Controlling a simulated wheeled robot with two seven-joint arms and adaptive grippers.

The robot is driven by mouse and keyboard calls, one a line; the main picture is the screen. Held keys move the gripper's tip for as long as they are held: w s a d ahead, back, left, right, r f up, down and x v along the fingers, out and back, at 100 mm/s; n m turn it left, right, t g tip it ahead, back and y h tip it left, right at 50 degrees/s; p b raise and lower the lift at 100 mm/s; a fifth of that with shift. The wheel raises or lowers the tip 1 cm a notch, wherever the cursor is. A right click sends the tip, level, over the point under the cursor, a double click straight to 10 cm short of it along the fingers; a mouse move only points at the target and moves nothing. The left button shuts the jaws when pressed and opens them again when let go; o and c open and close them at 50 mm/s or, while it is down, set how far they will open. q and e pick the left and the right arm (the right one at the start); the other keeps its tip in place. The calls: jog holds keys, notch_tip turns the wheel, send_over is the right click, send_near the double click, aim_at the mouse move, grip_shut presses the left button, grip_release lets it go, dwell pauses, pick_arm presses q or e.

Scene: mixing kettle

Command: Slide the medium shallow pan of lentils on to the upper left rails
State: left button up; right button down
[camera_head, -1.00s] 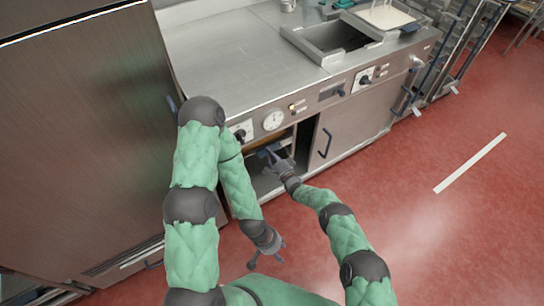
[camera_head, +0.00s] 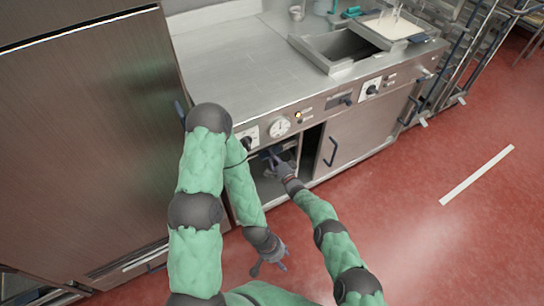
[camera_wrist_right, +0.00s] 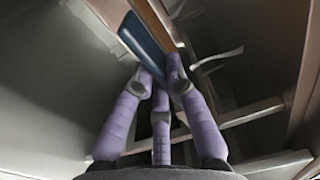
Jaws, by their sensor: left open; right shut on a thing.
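The pan of lentils is mostly hidden inside the open cabinet bay (camera_head: 262,187) under the counter. In the right wrist view its blue flat handle part (camera_wrist_right: 144,42) shows, with an orange-brown strip (camera_wrist_right: 153,17) beside it. My right gripper (camera_head: 272,158) reaches into the top of the bay. In the right wrist view its purple fingers (camera_wrist_right: 160,75) are closed on the blue part. My left gripper (camera_head: 270,268) is open and empty, low in front of the cabinet over the floor. How the pan sits on the rails cannot be seen.
A cabinet door with a dark handle (camera_head: 331,151) is right of the bay. Control knobs and a gauge (camera_head: 279,127) line the panel above. A tall steel unit (camera_head: 85,150) stands at left. Pale rails (camera_wrist_right: 240,116) show inside the bay. Red floor (camera_head: 420,250) is clear at right.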

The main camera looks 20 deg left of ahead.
pick_arm(q)
jog(key=shift+w+a, duration=0.15)
jog(key=shift+w, duration=0.5)
pick_arm(e)
jog(key=shift+w+a+r, duration=0.2)
jog(key=shift+w, duration=0.2)
jog(key=c, duration=1.2)
grip_release()
jog(key=shift+o, duration=0.9)
jog(key=shift+s+f, duration=0.35)
jog(key=shift+f, duration=0.25)
jog(key=o, duration=0.3)
jog(key=shift+w+r, duration=0.1)
jog(key=shift+r, duration=0.05)
